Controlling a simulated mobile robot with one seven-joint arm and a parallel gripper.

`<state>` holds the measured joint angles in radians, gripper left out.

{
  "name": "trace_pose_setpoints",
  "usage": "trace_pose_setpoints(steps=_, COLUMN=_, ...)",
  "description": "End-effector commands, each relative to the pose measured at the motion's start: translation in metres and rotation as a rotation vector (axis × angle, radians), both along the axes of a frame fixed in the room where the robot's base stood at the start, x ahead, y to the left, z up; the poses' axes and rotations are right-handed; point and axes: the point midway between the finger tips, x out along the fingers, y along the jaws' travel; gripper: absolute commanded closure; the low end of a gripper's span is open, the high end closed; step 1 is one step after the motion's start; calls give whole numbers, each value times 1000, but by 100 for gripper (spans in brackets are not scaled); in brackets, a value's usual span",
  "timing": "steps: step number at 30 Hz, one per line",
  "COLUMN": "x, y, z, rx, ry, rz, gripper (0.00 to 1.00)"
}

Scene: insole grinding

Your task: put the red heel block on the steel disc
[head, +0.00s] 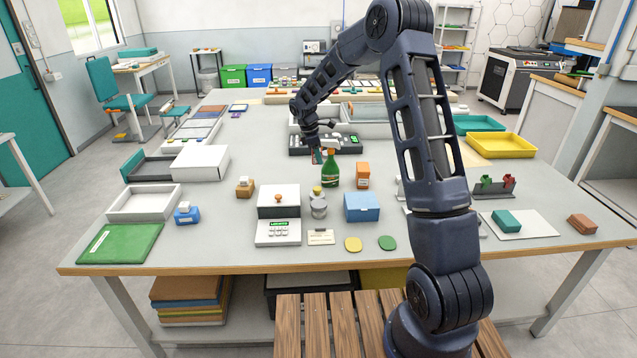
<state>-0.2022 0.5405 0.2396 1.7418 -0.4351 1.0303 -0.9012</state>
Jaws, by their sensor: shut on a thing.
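A long dark tray (345,148) lies beside the gripper. A reddish-brown block (582,224) lies at the right edge. The table's left middle has free room.

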Motion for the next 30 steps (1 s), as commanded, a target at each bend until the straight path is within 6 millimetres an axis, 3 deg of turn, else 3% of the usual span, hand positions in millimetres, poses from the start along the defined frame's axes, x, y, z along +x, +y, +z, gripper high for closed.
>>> trace_pose_setpoints(steps=3, x=-1, y=-1, z=-28, rx=-1, ry=3, rz=1, gripper=88)
trace_pose_setpoints(steps=9, x=0, y=0, z=-63, rx=-1, ry=2, rz=1, gripper=88)
trace_pose_setpoints(steps=19, x=0, y=0, z=-85, rx=0, ry=1, rz=1, gripper=88)
trace_pose_setpoints(steps=26, x=0, y=0, z=-115, rx=-1, ry=1, rz=1, gripper=88)
trace_pose_setpoints(steps=30, x=0, y=0, z=-119, rx=0, ry=0, rz=0, gripper=88)
